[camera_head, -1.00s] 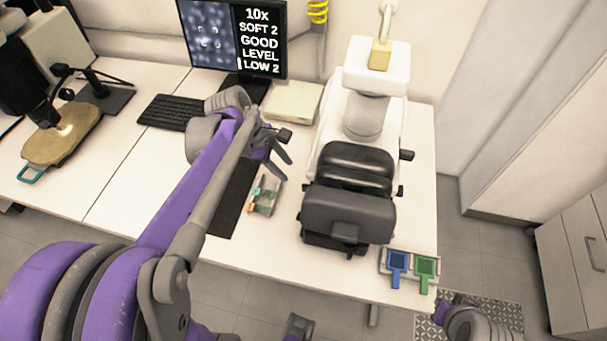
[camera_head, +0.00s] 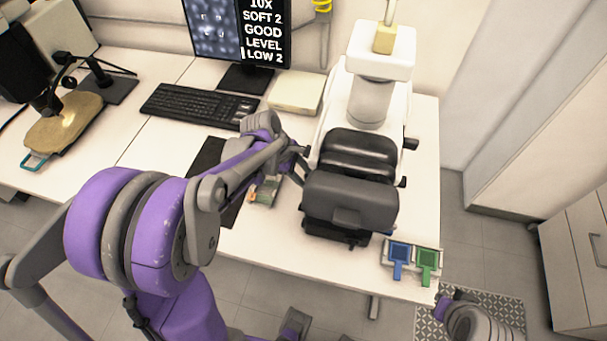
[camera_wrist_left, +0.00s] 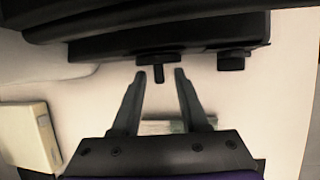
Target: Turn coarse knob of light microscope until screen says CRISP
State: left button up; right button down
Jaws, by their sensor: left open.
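The light microscope (camera_head: 369,100) is white with a black front part and stands on the table. The screen (camera_head: 262,32) reads 10X, SOFT 2, GOOD, LEVEL, LOW 2; its top edge is cut off. My left gripper (camera_head: 298,160) is at the microscope's left side. In the left wrist view my left gripper (camera_wrist_left: 159,73) is open and empty. A dark knob (camera_wrist_left: 158,59) with a short peg lies just ahead, the peg between the fingertips; I cannot tell if they touch. A second dark knob (camera_wrist_left: 235,61) sits to its right. I cannot read which is coarse.
Blue (camera_head: 398,258) and green (camera_head: 427,262) small paddles lie on a tray at the front right. A keyboard (camera_head: 200,104), a pale box (camera_head: 296,92) and a slide holder (camera_head: 264,190) lie left of the microscope. Another microscope stage (camera_head: 62,125) stands far left.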

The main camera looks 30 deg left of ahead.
pick_arm(q)
grip_shut()
jog(key=shift+s+t, duration=0.1)
jog(key=shift+t, duration=0.3)
jog(key=shift+s+f+m+t+y+b, duration=0.1)
jog(key=shift+m+t+y+b, duration=0.3)
jog(key=shift+t, duration=0.5)
jog(key=shift+s+d+t+b, duration=0.15)
jog(key=shift+t+b, duration=0.85)
jog(key=shift+t, duration=0.5)
jog(key=shift+m, duration=0.3)
grip_release()
